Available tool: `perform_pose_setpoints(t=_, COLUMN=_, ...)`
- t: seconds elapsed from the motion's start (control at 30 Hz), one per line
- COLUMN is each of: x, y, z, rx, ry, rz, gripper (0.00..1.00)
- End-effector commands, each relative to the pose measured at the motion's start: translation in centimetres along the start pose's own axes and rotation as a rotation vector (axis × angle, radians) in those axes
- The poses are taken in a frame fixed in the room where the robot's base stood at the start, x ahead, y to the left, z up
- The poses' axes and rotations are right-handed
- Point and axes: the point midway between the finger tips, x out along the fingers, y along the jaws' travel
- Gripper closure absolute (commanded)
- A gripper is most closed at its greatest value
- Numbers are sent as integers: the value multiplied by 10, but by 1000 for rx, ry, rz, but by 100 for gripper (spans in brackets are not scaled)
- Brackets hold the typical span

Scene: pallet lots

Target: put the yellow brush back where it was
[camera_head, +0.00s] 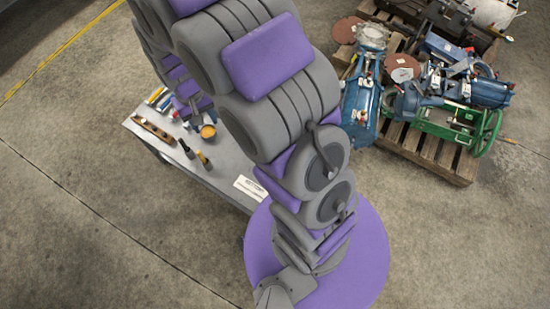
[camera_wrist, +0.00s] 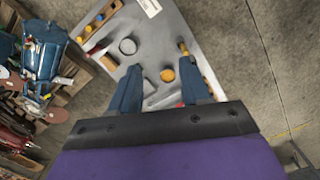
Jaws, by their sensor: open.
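A small yellow-and-dark item that looks like the yellow brush (camera_head: 203,158) is on the grey table (camera_head: 222,178) near its front edge in the head view. A similar yellow item (camera_wrist: 183,47) shows in the wrist view, just beyond the tip of the right finger. My gripper (camera_wrist: 159,67) is open over the table, with its two blue fingers apart and nothing seen held between them. An orange round container (camera_wrist: 167,75) shows between the fingers, below them. My arm hides part of the table in the head view.
A wooden holder (camera_head: 152,130) lies along the table's left edge. A white label card (camera_head: 250,187) is at the near corner. A red-handled tool (camera_wrist: 97,48) and a grey round dish (camera_wrist: 127,46) lie on the table. A pallet (camera_head: 425,148) of machine parts stands right; the floor is clear at left.

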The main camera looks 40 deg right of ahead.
Motion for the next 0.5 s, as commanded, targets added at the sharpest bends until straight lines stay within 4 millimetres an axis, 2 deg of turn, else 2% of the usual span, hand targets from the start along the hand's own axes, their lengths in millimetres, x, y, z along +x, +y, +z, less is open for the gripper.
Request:
perform_pose_setpoints(t=0.03, x=-18, y=5, z=11, rx=-2, ry=8, rz=-2, gripper=53)
perform_pose_setpoints(t=0.2, x=-58, y=21, z=59, rx=-11, ry=-7, rz=0, gripper=53)
perform_pose_setpoints(t=0.5, x=-108, y=46, z=152, rx=-26, ry=-34, rz=1, gripper=53)
